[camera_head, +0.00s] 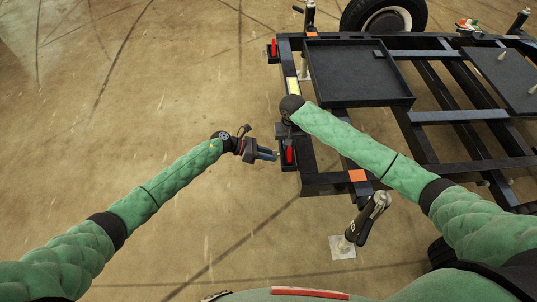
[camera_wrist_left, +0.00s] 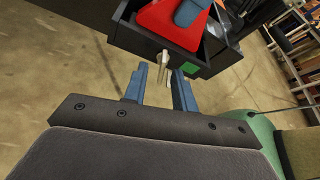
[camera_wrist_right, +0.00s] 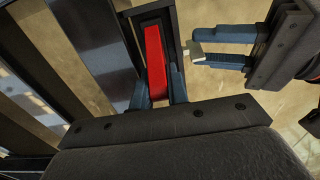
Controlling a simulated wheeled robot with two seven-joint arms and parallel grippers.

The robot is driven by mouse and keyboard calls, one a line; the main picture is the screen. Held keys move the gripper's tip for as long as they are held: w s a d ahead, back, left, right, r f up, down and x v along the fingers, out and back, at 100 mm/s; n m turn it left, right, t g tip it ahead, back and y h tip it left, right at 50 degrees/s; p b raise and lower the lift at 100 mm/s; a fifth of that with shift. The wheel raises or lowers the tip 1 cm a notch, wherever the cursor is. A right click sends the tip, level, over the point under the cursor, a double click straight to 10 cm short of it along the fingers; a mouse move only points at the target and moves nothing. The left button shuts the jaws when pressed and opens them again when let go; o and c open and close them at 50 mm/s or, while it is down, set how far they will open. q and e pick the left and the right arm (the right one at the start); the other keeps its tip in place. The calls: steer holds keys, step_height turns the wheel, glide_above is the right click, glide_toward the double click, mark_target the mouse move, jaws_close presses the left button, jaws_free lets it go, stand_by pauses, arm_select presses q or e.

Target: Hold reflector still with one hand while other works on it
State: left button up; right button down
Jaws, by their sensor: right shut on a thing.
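The near red reflector (camera_head: 289,152) stands in a dark bracket (camera_head: 284,166) at the trailer frame's left edge. My right gripper (camera_wrist_right: 157,90) is shut on the reflector (camera_wrist_right: 155,60), one finger on each side. In the left wrist view, the reflector (camera_wrist_left: 170,22) shows above the dark bracket (camera_wrist_left: 135,38). A small pale fastener (camera_wrist_left: 166,62) sticks out of the bracket's outer side. My left gripper (camera_head: 272,154) is open, its fingers parted and pointing at the fastener. The fastener lies at or just beyond the fingertips; contact is unclear. The left gripper also shows in the right wrist view (camera_wrist_right: 205,48).
A second red reflector (camera_head: 273,48) sits at the frame's far left corner. A black tray (camera_head: 355,70) lies on the trailer frame (camera_head: 455,115). A jack (camera_head: 365,222) stands in front of the frame. The floor left of the trailer is clear.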

arm_select(q)
steer(key=v, duration=1.2)
arm_select(e)
steer(key=shift+d, duration=0.1)
arm_select(q)
steer(key=shift+w+f, duration=0.1)
arm_select(e)
steer(key=c, duration=1.3)
jaws_free()
steer(key=shift+r, duration=0.1)
step_height(320, 180, up, 12)
steer(key=shift+f, duration=0.1)
